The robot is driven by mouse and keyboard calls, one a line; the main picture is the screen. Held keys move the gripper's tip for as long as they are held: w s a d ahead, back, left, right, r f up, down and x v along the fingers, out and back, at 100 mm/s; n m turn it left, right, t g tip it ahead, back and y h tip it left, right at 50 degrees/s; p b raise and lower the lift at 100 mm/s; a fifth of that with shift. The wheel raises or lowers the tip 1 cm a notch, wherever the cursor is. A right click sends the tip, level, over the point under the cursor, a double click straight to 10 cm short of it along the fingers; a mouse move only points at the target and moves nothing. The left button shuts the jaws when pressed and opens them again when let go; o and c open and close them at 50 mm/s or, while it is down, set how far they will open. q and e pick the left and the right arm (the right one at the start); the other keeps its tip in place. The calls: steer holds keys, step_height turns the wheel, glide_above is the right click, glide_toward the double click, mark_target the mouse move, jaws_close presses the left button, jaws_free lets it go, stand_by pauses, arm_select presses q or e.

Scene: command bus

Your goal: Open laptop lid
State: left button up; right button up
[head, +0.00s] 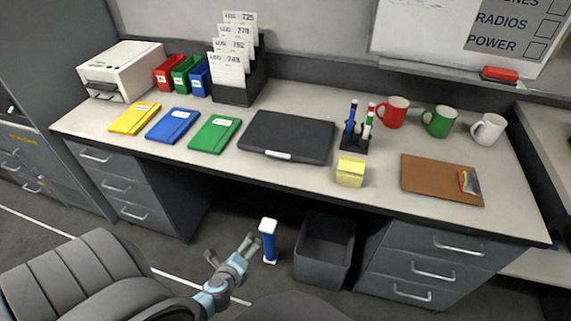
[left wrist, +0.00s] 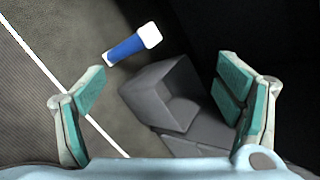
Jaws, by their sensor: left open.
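The closed dark laptop (head: 287,137) lies flat on the middle of the desk, with a small light latch or label at its front edge. My left gripper (head: 231,247) is low in front of the desk, below the desktop and well apart from the laptop. In the left wrist view my left gripper (left wrist: 158,92) has its fingers spread wide with nothing between them in its grasp. The laptop does not show in the left wrist view. My right gripper is not in view.
On the desk (head: 340,203) are yellow, blue and green folders (head: 214,134), a pen holder (head: 354,140), a yellow note block (head: 350,171), a clipboard (head: 440,180) and mugs (head: 439,121). Below stand a bin (head: 323,262), a blue-white object (head: 269,243) and a chair (head: 75,275).

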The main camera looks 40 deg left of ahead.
arm_select(q)
steer(key=w+r+m+t+b, duration=0.1)
steer(key=w+r+m+t, duration=0.3)
steer(key=w+r+m, duration=0.3)
steer(key=m+t+b, duration=0.1)
steer(key=m+t, duration=0.3)
steer(key=m, duration=0.2)
glide_toward(277, 165)
steer(key=s+d+r, duration=0.2)
steer(key=s+r, duration=0.1)
steer(key=shift+y, duration=0.4)
steer(key=x, duration=0.4)
steer(key=b+x, duration=0.1)
steer(key=x, duration=0.4)
steer(key=b+x, duration=0.1)
steer(key=x, duration=0.3)
steer(key=shift+w+a+f, duration=0.15)
steer(key=shift+a+f, duration=0.1)
steer(key=shift+a, duration=0.25)
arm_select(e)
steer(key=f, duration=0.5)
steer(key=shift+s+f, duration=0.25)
